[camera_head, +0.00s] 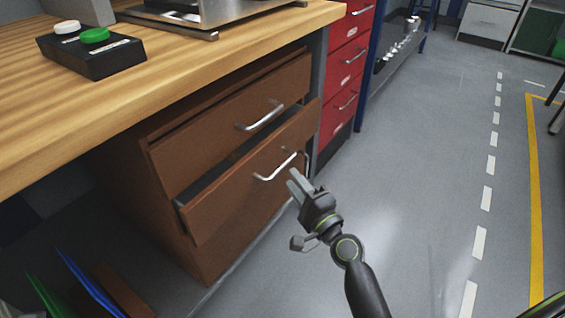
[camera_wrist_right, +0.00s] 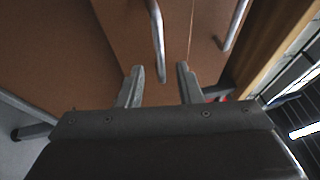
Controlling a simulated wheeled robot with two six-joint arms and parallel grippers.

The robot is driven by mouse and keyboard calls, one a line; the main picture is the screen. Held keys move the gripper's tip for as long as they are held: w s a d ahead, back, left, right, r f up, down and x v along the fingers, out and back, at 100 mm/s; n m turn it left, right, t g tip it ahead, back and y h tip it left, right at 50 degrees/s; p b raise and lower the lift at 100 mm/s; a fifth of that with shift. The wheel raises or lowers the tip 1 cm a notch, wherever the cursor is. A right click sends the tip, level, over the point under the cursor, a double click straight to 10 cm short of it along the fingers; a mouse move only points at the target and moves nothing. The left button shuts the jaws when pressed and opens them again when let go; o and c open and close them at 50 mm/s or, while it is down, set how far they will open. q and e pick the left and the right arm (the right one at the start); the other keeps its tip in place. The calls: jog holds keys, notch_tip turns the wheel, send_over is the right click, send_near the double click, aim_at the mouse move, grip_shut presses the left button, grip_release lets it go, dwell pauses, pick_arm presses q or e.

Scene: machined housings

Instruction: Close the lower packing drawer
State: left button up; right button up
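The lower packing drawer (camera_head: 240,198) is the lower brown front in the cabinet under the bench. It stands partly out, with a dark gap above its top edge. Its silver bar handle (camera_head: 268,175) also shows in the right wrist view (camera_wrist_right: 159,48). My right gripper (camera_head: 297,184) is just in front of this drawer, close to the right end of the handle. In the right wrist view its two fingers (camera_wrist_right: 160,76) are apart, with the handle ahead between them and nothing clearly held. Contact cannot be told. My left gripper is not in view.
The upper drawer (camera_head: 205,130) with its own handle (camera_head: 262,117) is above. The wooden benchtop (camera_head: 200,75) overhangs the cabinet and carries a black button box (camera_head: 90,55). Red drawers (camera_head: 347,60) stand beyond. Grey floor (camera_head: 420,170) to the right is clear.

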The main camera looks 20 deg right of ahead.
aim_at(282, 166)
jog(key=x, duration=0.6)
grip_shut()
jog(key=shift+w+a, duration=0.1)
